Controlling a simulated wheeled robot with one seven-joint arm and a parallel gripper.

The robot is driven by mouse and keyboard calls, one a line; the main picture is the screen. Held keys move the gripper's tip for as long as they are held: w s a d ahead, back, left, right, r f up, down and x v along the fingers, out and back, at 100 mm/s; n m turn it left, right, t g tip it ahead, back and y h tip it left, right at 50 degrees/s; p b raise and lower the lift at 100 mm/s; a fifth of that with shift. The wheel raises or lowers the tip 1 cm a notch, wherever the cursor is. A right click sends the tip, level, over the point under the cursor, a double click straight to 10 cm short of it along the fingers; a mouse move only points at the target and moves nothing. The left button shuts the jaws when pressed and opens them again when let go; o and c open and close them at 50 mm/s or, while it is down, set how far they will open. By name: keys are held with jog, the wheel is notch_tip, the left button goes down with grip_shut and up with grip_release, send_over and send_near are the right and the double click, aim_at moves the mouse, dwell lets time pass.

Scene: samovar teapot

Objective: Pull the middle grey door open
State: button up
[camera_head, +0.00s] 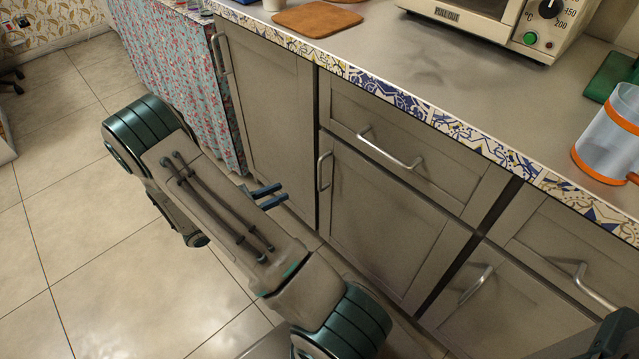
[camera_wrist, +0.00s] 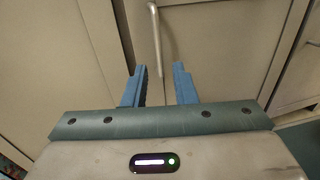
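The middle grey door (camera_head: 390,235) is closed under a drawer in the head view, and its surface also fills much of the wrist view (camera_wrist: 215,45). Its upright metal handle (camera_head: 322,172) is near the door's left edge. In the wrist view, the handle (camera_wrist: 157,40) is ahead of the fingers, its lower end in line with the gap between them. My gripper (camera_head: 282,192) is open and empty, to the left of the handle and slightly below it in the head view. Its two blue fingers (camera_wrist: 160,68) are apart. Contact with the handle is not visible.
A drawer with a handle (camera_head: 390,150) is above the door. Another grey door (camera_head: 265,110) is to the left, and a lower right door (camera_head: 510,310) is nearby. The counter carries an oven (camera_head: 500,20) and a clear jug (camera_head: 608,135). Tiled floor (camera_head: 80,240) is free at left.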

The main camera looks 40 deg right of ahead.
jog(key=b, duration=0.3)
send_over(320, 188)
jog(key=shift+w+d+f, duration=0.2)
jog(key=shift+w+f, duration=0.05)
jog(key=shift+f, duration=0.1)
grip_shut()
